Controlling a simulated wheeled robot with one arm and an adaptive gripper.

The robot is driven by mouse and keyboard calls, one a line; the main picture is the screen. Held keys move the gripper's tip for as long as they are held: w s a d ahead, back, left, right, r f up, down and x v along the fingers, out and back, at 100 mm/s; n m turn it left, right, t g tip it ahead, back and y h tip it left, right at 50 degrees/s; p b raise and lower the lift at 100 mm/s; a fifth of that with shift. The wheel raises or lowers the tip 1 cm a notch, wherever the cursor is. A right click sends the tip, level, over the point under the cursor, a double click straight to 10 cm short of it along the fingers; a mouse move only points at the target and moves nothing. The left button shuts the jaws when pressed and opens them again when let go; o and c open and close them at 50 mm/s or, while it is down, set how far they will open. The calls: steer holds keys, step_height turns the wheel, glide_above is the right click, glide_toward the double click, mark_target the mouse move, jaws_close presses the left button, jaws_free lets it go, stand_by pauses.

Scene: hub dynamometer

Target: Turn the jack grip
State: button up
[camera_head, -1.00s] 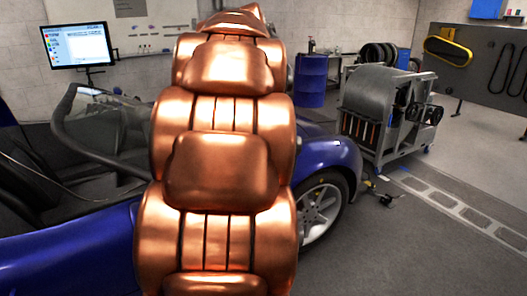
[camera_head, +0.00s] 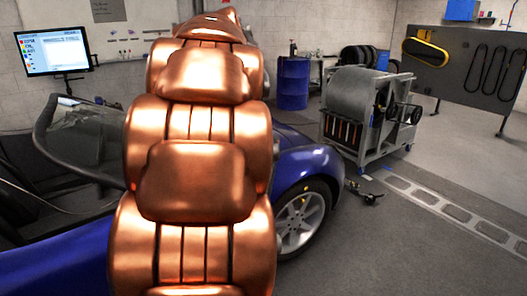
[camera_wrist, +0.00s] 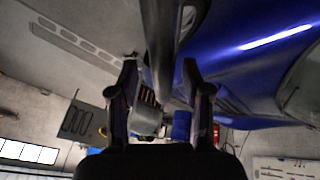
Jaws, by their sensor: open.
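In the wrist view, which looks upside down, my gripper (camera_wrist: 157,85) has its two dark fingers spread apart. A dark grey bar (camera_wrist: 160,45), possibly the jack grip, comes down from the top edge and ends in the gap between the fingers. I cannot tell whether it touches either finger. In the head view my copper arm fills the middle, and my gripper is hidden. A small dark metal fitting (camera_head: 372,197) lies on the floor right of the car's front wheel; I cannot tell whether it belongs to the jack.
The blue car (camera_head: 290,160) stands behind my arm, its bodywork (camera_wrist: 240,60) close on the right in the wrist view. A grey wheeled drum machine (camera_head: 350,110), a blue barrel (camera_head: 293,83) and a belt board (camera_head: 465,65) stand behind. The floor at front right is clear.

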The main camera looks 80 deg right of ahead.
steer(key=v, duration=1.2)
steer(key=shift+w, duration=0.1)
stand_by(0.6)
steer(key=w+a+f+n+t+y, duration=0.1)
steer(key=w+a+f+n, duration=0.4)
steer(key=w+a+f, duration=0.4)
steer(key=w+a+f+n+t+y, duration=0.1)
steer(key=w+a+f+n, duration=0.5)
steer(key=w+a, duration=0.4)
steer(key=s+a+f+n+y, duration=0.1)
steer(key=s+a+f+n, duration=0.2)
steer(key=a+f, duration=0.5)
steer(key=s+a+f+n+g+y, duration=0.1)
steer(key=s+a+f+n, duration=0.3)
steer(key=a, duration=0.9)
step_height(320, 180, down, 4)
steer(key=shift+s+a+r+g+p, duration=0.1)
steer(key=shift+s+a+g+p, duration=0.25)
steer(key=shift+s, duration=0.8)
